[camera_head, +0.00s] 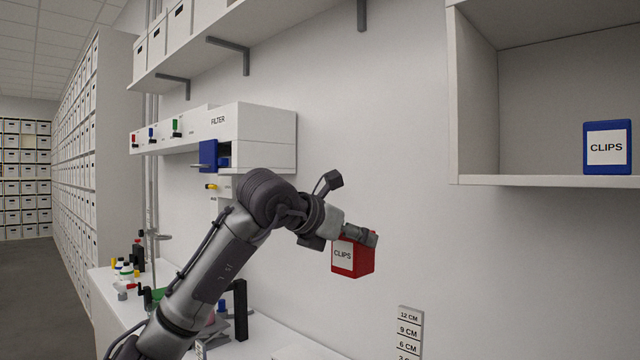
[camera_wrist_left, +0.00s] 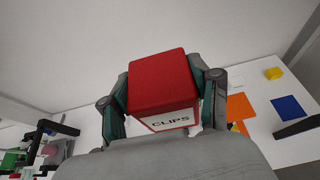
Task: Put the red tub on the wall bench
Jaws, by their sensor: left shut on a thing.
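The red tub (camera_head: 352,258) has a white label reading CLIPS. My left gripper (camera_head: 360,236) is shut on it and holds it in the air, in front of the wall. In the left wrist view the red tub (camera_wrist_left: 163,85) sits between the two fingers of my left gripper (camera_wrist_left: 163,98), its label partly covered. The wall bench (camera_head: 270,338) is the white surface along the wall, low in the head view; its near part is cut off by the frame. It also shows below the tub in the left wrist view (camera_wrist_left: 262,100). My right gripper is not in view.
A blue CLIPS tub (camera_head: 606,160) stands on a wall shelf (camera_head: 550,181) at right. A FILTER box (camera_head: 265,130) is mounted above the bench. Small bottles (camera_head: 125,270) and a black upright piece (camera_head: 240,310) stand on the bench. A height gauge (camera_head: 409,330) stands at lower right.

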